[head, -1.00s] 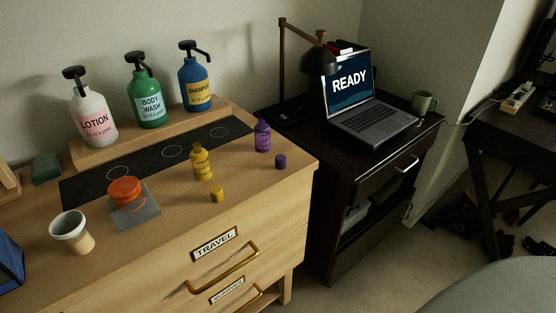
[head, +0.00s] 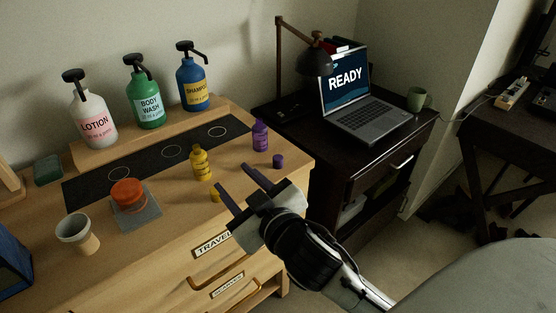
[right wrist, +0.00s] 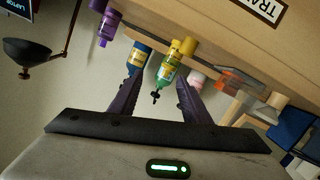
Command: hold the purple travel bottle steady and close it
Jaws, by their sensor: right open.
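The purple travel bottle (head: 260,136) stands upright and open-necked on the right end of the wooden dresser top. Its purple cap (head: 278,161) lies apart from it, nearer the front right edge. Both also show in the right wrist view, the bottle (right wrist: 109,27) at the upper left and the cap (right wrist: 97,5) at the top edge. My right gripper (head: 235,181) is open and empty over the dresser's front edge, to the left of and nearer than the purple bottle and cap. In the right wrist view its fingers (right wrist: 158,88) are spread. My left gripper is out of view.
Pump bottles (head: 145,93) line the back shelf. A laptop (head: 360,110) sits on the dark cabinet.

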